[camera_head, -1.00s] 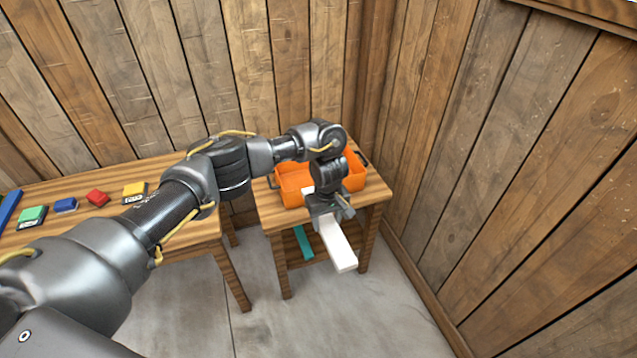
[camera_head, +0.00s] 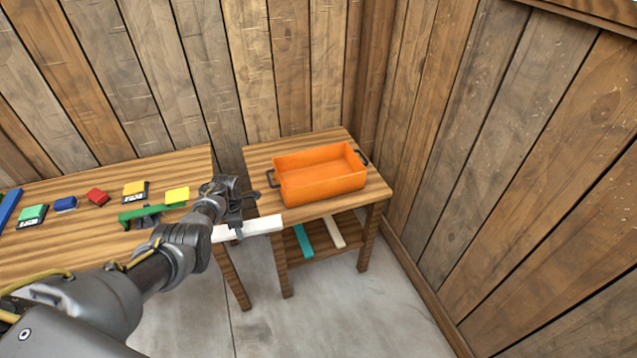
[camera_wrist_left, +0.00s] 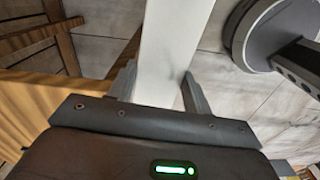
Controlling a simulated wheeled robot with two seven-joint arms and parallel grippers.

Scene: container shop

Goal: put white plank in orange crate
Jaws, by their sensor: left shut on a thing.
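The white plank (camera_head: 262,226) is held between the fingers of my left gripper (camera_head: 238,226). It lies roughly level across the picture, in front of the gap between the two tables, its right end near the small table's front left corner. In the left wrist view the plank (camera_wrist_left: 168,50) runs away from my left gripper (camera_wrist_left: 158,90), with a finger on each side. The orange crate (camera_head: 325,190) stands on the small table, up and right of the gripper, and looks empty. My right gripper is not in view.
The small wooden table (camera_head: 265,160) has a lower shelf with a teal plank (camera_head: 304,241) and a cream plank (camera_head: 334,231). The long table (camera_head: 100,245) at left carries a green tool-like object (camera_head: 150,212), a yellow block (camera_head: 177,194) and other coloured pieces. Wooden walls stand behind and right.

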